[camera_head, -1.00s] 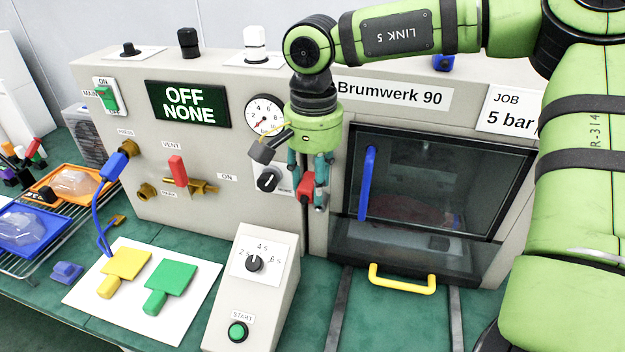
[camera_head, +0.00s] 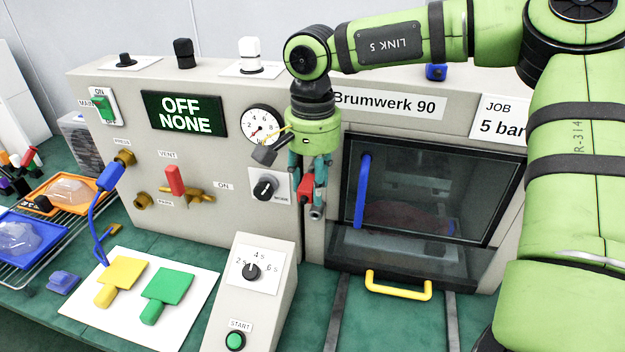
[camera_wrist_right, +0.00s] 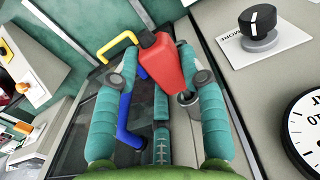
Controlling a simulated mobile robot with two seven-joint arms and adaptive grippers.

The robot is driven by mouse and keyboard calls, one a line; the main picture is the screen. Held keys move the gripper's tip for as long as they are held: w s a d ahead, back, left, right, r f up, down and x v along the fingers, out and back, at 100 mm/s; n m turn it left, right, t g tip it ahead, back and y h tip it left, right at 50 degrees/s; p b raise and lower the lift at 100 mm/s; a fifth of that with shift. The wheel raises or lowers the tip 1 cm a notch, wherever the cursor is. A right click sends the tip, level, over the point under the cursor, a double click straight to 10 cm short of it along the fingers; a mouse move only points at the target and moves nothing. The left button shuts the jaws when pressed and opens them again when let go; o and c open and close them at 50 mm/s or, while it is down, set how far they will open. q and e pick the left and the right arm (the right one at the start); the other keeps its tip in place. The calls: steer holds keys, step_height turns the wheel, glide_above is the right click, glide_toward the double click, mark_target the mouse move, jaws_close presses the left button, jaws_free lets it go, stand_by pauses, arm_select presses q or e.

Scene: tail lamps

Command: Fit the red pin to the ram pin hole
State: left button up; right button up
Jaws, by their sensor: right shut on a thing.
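The red pin (camera_head: 305,188) is held in my right gripper (camera_head: 307,195), in front of the grey machine between the mode knob and the glass door. In the right wrist view the red pin (camera_wrist_right: 162,62) is a tapered red block between the teal fingers of my right gripper (camera_wrist_right: 158,95), which is shut on it. A short metal peg (camera_wrist_right: 187,98) shows beside the right finger; I cannot tell if it belongs to the pin or the machine. The ram pin hole is not discernible. My left gripper is not in view.
The glass door with its blue handle (camera_head: 362,190) and the yellow drawer handle (camera_head: 398,287) lie right of the gripper. The mode knob (camera_head: 265,188) is close on its left. The start box (camera_head: 255,300) stands below; a red vent lever (camera_head: 174,180) is farther left.

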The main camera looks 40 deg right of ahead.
steer(key=shift+w+d, duration=0.15)
stand_by(0.8)
steer(key=shift+w+d, duration=0.5)
steer(key=shift+d, duration=0.1)
steer(key=o, duration=1.2)
steer(key=shift+o, duration=0.2)
step_height(320, 180, up, 12)
